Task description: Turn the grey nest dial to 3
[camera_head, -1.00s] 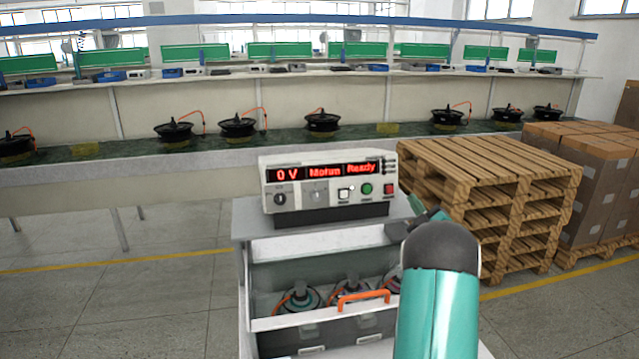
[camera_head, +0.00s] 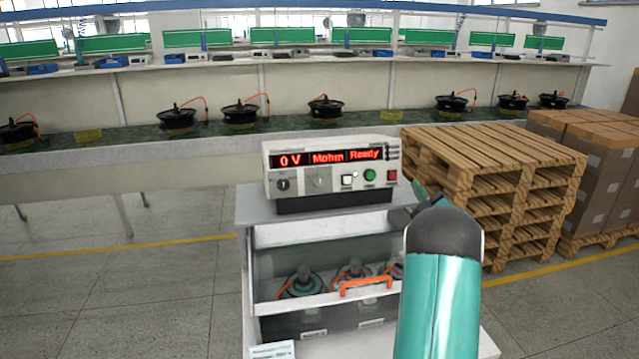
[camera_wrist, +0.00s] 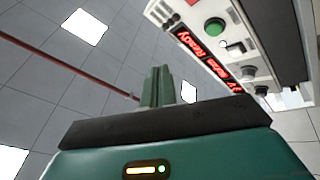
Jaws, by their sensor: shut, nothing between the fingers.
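The white tester (camera_head: 330,172) stands on top of a grey cabinet, its red display reading "0 V", "Mohm" and "Ready". On its front, a grey dial (camera_head: 319,183) sits between a darker knob (camera_head: 283,184) and a white square button (camera_head: 349,181). The dial's marking is too small to read. My gripper (camera_head: 408,213) is just right of the tester, near the cabinet top's right side, apart from the dial. In the wrist view its green fingers (camera_wrist: 161,86) are together and empty. The tester's panel (camera_wrist: 222,52) shows tilted at upper right there.
A green button (camera_head: 370,175) and a red button (camera_head: 392,175) are at the panel's right. The cabinet's drawer with an orange handle (camera_head: 366,284) holds several motors. Stacked pallets (camera_head: 490,160) stand to the right. A long bench (camera_head: 200,158) runs behind; the floor at left is clear.

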